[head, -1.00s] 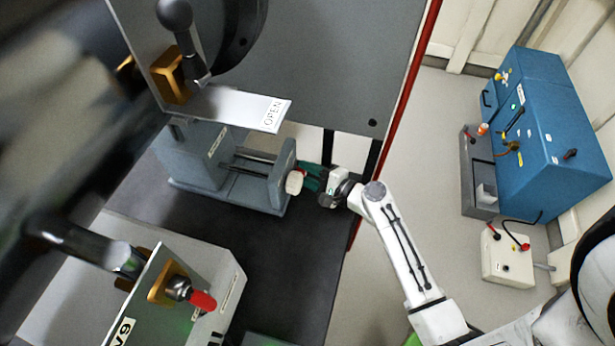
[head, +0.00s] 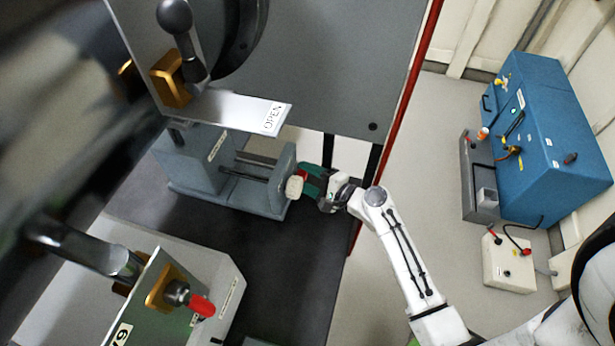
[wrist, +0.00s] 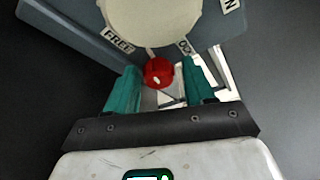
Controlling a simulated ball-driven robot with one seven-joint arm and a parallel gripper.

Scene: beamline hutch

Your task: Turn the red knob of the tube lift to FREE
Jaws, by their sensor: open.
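The tube lift (head: 277,185) is a grey-blue bench unit with two upright blocks joined by rods. Its small round red knob (wrist: 158,72) has a white mark and sits on the end face, below a cream disc (wrist: 150,18). The FREE label (wrist: 119,41) is up and left of the knob; another label, partly covered, is up and right. My gripper (wrist: 155,88) is open, with a teal finger on either side of the knob and gaps showing. In the head view my gripper (head: 306,181) is at the lift's right end beside the cream disc.
A grey panel with an OPEN plate (head: 271,117) and a black-ball lever (head: 174,18) overhangs the lift. A red-tipped handle (head: 203,305) stands at lower left. A blue cabinet (head: 550,140) is far right. Dark bench top (head: 270,270) is clear in front of the lift.

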